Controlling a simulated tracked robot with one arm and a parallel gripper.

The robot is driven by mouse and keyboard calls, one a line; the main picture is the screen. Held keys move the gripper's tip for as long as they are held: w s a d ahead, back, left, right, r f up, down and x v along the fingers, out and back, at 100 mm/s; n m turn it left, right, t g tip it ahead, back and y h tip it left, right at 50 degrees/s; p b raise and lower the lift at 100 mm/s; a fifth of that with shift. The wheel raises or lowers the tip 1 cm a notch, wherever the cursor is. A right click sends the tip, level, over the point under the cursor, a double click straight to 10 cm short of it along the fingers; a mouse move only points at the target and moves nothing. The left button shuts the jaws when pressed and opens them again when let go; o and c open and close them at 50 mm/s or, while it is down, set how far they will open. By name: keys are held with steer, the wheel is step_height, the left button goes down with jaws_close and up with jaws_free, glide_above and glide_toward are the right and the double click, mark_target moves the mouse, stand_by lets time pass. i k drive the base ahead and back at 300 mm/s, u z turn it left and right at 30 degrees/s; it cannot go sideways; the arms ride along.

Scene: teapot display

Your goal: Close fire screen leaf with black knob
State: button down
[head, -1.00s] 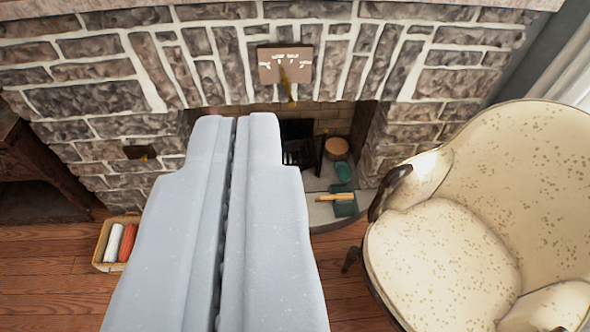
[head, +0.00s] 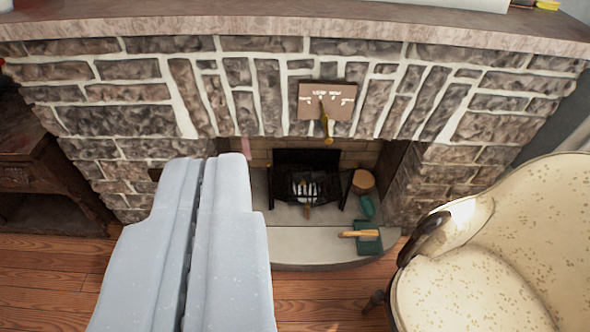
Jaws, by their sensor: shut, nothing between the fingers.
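My gripper (head: 205,170) is shut and empty, large and pale grey. It points toward the left side of the stone fireplace (head: 150,105) and hides that side of the opening. A dark panel (head: 393,165) stands at the right edge of the opening; I cannot tell whether it is a fire screen leaf. No black knob can be made out. The fireplace opening is uncovered from the middle to the right, showing a black grate (head: 306,168) inside.
A plaque (head: 325,98) with a brass piece hangs above the opening. A log (head: 363,181) and a green dustpan (head: 368,243) with a wooden-handled brush (head: 360,234) are on the hearth (head: 310,251). A cream armchair (head: 480,265) stands right; a dark wooden cabinet (head: 40,180) stands left.

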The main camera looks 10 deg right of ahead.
mark_target(322, 191)
steer(key=u, duration=0.2)
steer(key=i, duration=1.2)
steer(key=z, duration=0.05)
